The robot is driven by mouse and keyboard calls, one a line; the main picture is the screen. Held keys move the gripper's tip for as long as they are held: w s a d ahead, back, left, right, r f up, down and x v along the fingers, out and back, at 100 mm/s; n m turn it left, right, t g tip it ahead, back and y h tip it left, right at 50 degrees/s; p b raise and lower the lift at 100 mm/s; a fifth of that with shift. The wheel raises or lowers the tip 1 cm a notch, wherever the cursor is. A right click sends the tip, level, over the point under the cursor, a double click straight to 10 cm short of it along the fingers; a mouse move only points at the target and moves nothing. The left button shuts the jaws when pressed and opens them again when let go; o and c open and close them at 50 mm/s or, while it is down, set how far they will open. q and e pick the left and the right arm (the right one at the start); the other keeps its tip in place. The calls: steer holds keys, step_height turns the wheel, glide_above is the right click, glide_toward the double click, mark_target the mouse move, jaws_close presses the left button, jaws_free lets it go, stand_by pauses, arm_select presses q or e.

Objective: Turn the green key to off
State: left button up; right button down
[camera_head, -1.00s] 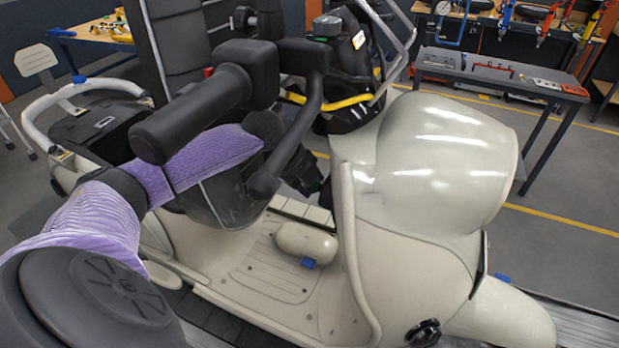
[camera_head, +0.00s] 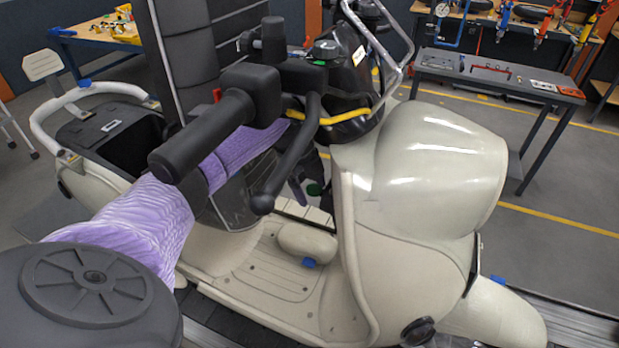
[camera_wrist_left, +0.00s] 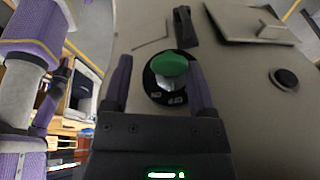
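The green key (camera_wrist_left: 172,65) stands in a round black ignition switch (camera_wrist_left: 160,93) with small pale labels, on the scooter's cream inner panel. My left gripper (camera_wrist_left: 160,66) is open in the left wrist view, with one finger on each side of the key and a gap to both. The handlebar hides most of that gripper. My right gripper is not clearly in view.
The cream scooter (camera_head: 425,190) fills the middle. Its black handlebar grip (camera_head: 205,135) and lever (camera_head: 285,160) are in front of my left forearm. A dark hook (camera_wrist_left: 185,25) sits beyond the key. A grey bench (camera_head: 500,75) stands at the back right.

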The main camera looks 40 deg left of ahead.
arm_select(q)
steer(key=o, duration=0.3)
steer(key=shift+o, duration=0.2)
steer(key=shift+w+a, duration=0.1)
